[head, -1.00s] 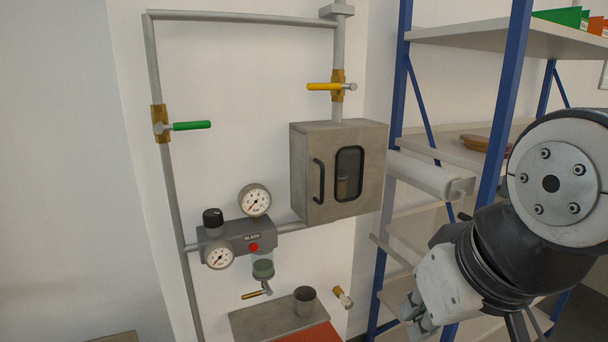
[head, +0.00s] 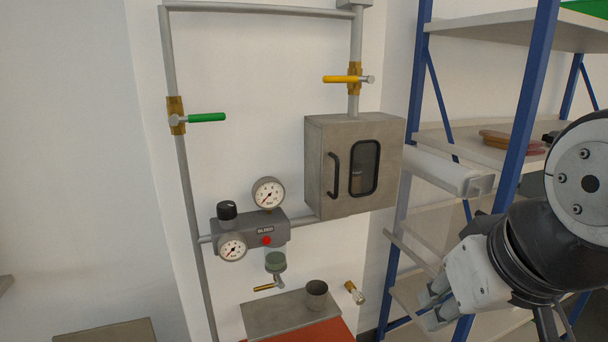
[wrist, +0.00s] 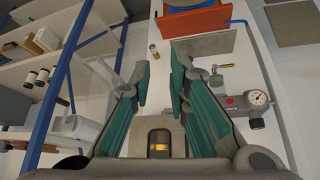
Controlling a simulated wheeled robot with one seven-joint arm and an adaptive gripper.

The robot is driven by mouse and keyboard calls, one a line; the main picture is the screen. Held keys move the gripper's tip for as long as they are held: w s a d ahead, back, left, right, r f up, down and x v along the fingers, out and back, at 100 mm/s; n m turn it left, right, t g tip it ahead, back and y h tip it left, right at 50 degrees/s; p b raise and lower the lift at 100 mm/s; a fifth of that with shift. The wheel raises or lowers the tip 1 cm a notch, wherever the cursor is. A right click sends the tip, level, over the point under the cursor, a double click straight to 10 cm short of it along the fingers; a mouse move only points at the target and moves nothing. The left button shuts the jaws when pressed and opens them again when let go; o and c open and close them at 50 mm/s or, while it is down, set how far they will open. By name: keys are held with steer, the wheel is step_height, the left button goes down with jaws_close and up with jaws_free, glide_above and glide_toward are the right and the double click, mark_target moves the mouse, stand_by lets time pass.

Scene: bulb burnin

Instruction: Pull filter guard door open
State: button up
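The filter guard is a grey metal box (head: 318,165) on the wall in the head view. Its door (head: 384,190) is shut, with a black upright handle (head: 333,176) on the left and a black-framed window on the right. My gripper (head: 436,303) is below and to the right of the box in the head view, apart from it. In the wrist view my gripper (wrist: 160,72) has its two teal-padded fingers spread with nothing between them. The box (wrist: 160,125) shows at the bottom of that view, with its window partly covered by my gripper.
A blue-posted shelf rack (head: 520,110) stands at the right, close to my arm. A white roll (head: 440,170) sits beside the box. Left of the box are a gauge unit (head: 250,232) and a green-handled valve (head: 205,117). A yellow-handled valve (head: 342,79) is above the box.

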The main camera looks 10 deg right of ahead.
steer(key=w+d+r+t+h+p, duration=0.1)
steer(key=w+d+t, duration=0.25)
steer(key=w, duration=0.55)
steer(key=n+t+y+b, duration=0.3)
steer(key=n+t+y, duration=0.2)
steer(key=t+y, duration=0.3)
glide_toward(336, 193)
step_height(336, 193, up, 4)
steer(key=w+g+y, duration=0.1)
steer(key=w, duration=0.2)
steer(key=shift+b+x, duration=0.9)
steer(key=shift+x, duration=2.95)
steer(key=shift+a+f, duration=0.1)
steer(key=shift+f, duration=0.05)
steer(key=shift+c, duration=0.5)
jaws_close()
